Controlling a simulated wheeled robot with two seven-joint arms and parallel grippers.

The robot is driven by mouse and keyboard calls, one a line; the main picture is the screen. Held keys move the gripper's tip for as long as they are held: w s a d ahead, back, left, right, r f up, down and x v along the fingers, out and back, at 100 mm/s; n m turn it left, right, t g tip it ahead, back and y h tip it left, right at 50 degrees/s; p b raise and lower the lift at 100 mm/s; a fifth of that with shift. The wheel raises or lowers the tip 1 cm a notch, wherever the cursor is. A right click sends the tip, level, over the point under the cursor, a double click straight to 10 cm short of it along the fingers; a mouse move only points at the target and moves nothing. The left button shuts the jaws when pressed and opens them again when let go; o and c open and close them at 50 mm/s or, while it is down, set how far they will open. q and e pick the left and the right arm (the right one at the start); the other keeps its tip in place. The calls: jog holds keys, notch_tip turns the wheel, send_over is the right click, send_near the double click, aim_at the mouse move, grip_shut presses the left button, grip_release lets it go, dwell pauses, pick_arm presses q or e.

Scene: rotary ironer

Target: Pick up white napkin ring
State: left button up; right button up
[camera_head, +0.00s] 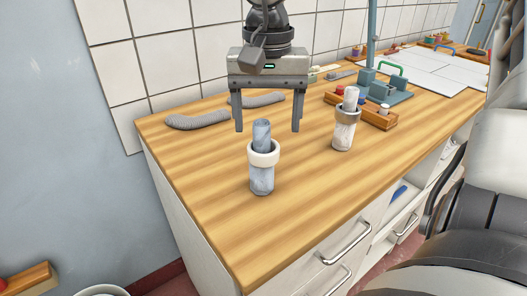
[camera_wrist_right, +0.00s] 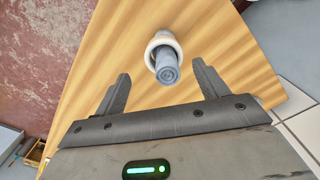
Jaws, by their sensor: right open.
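The white napkin ring (camera_head: 263,154) is around a rolled bluish-grey napkin (camera_head: 262,180) that stands upright near the front of the wooden counter. The ring also shows in the right wrist view (camera_wrist_right: 153,46), with the napkin's end (camera_wrist_right: 167,74) towards the camera. My right gripper (camera_head: 268,131) is open and empty, its fingers pointing down, behind the ring in the head view. In the right wrist view its fingers (camera_wrist_right: 161,68) are spread to either side of the napkin's end, apart from it. My left gripper is not in view.
A second rolled napkin (camera_head: 350,98) with a grey ring (camera_head: 347,115) stands to the right. A wooden tray (camera_head: 372,118) with small items and a blue-grey stand (camera_head: 390,95) are behind it. Grey coiled rolls (camera_head: 198,120) lie at the back left. The counter's front left is clear.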

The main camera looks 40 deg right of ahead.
aim_at(264, 139)
jog(key=shift+w+f, duration=0.25)
jog(key=shift+f, duration=1.1)
jog(key=shift+w+f, duration=0.2)
jog(key=shift+f, duration=1.1)
jog(key=c, duration=1.1)
jog(key=shift+r, duration=0.15)
jog(key=shift+c, duration=0.2)
